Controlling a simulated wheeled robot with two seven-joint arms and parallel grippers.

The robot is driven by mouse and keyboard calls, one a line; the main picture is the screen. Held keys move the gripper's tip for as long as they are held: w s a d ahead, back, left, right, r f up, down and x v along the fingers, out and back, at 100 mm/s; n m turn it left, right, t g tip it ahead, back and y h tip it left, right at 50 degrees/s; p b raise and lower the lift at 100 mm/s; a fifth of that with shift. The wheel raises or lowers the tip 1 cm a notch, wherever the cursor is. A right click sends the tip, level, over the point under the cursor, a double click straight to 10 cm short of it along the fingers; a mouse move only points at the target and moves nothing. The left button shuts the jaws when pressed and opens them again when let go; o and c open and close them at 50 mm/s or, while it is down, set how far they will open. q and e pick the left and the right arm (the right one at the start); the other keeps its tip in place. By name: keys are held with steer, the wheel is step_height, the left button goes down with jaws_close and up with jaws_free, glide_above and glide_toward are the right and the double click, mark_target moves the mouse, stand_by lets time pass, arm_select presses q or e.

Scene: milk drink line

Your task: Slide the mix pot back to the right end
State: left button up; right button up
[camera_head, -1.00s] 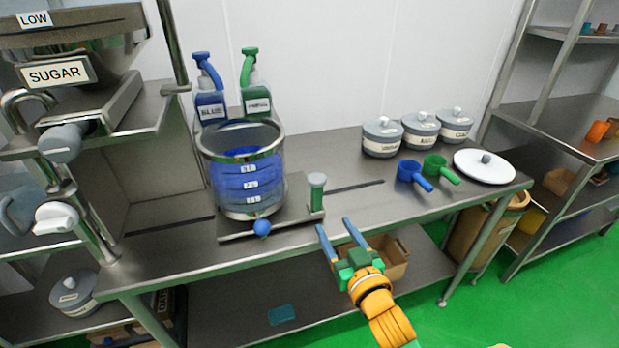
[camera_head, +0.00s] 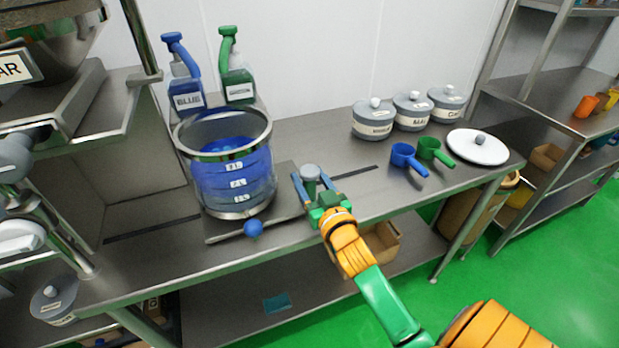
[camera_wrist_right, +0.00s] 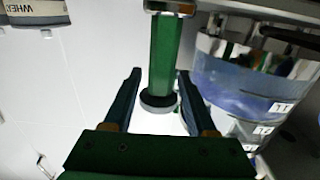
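The mix pot (camera_head: 234,180), a clear vessel with a steel rim and blue contents, stands on a flat sliding plate (camera_head: 288,199) at the left part of the steel table. A short upright post handle with a grey cap (camera_head: 310,171) rises from the plate's right end. My right gripper (camera_head: 316,182) is open, with one finger on each side of the post. The right wrist view shows the green post (camera_wrist_right: 165,50) between the spread fingers (camera_wrist_right: 160,76), with gaps visible; the pot (camera_wrist_right: 240,85) is at right. My left gripper is not in view.
A slot (camera_head: 352,172) runs along the table right of the plate, and the surface there is clear. Blue (camera_head: 405,157) and green (camera_head: 432,150) scoops, lidded tubs (camera_head: 373,120) and a white lid (camera_head: 477,147) occupy the right end. Blue (camera_head: 187,88) and green (camera_head: 238,82) bottles stand behind the pot.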

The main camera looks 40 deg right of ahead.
jaws_close()
stand_by(1.2)
